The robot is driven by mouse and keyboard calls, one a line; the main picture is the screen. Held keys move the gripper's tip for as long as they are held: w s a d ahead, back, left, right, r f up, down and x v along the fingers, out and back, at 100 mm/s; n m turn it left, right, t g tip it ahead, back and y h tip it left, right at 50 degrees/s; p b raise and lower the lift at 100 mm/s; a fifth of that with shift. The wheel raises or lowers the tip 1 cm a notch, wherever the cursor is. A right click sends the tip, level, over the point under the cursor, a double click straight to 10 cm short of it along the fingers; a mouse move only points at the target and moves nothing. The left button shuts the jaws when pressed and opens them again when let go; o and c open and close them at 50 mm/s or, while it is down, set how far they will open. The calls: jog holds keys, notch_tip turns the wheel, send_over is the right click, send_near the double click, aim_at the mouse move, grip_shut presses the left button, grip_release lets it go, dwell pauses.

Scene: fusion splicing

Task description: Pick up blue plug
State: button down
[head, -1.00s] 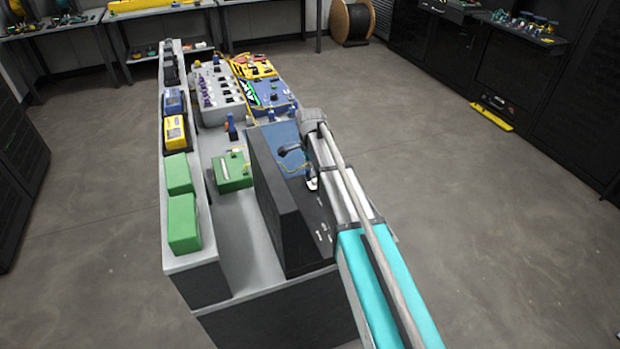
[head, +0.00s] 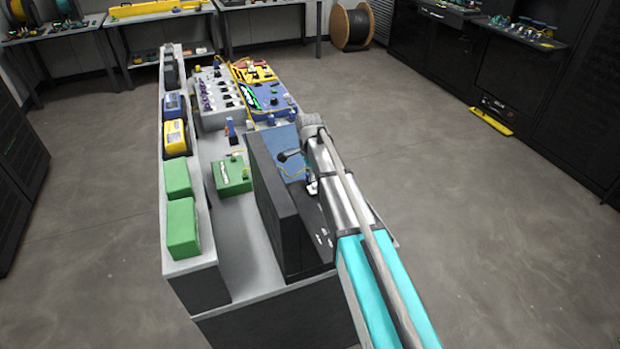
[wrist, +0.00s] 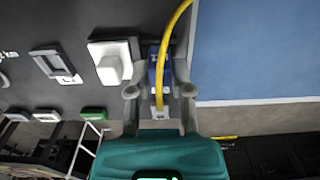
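The blue plug (wrist: 153,72) is in the upper middle of the wrist view, with a yellow cable (wrist: 163,50) running up from it and curving right. My gripper (wrist: 160,78) has its grey fingers drawn close together, one on each side of the plug, and looks shut on it. The fingers partly hide the plug's sides. A small pale piece (wrist: 160,113) shows below it between the fingers. In the head view my arm hides the gripper, and I cannot make out this plug there.
A white block (wrist: 112,62) stands on the dark surface just left of the fingers. A blue mat (wrist: 260,50) lies to the right. In the head view a black box (head: 277,200) stands on the bench beside my arm, near a green box (head: 233,174).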

jog(key=shift+r, duration=0.1)
dwell(0.3)
notch_tip(320, 180, up, 3)
jog(key=p, duration=0.3)
jog(key=s+d+r+p, duration=0.2)
jog(key=s+r+p, duration=0.7)
jog(key=s, duration=0.4)
jog(key=shift+s+r+p, duration=0.4)
jog(key=shift+p, duration=0.1)
jog(key=c, duration=1.2)
grip_release()
jog(key=shift+c, duration=0.2)
grip_shut()
jog(key=shift+f, duration=0.15)
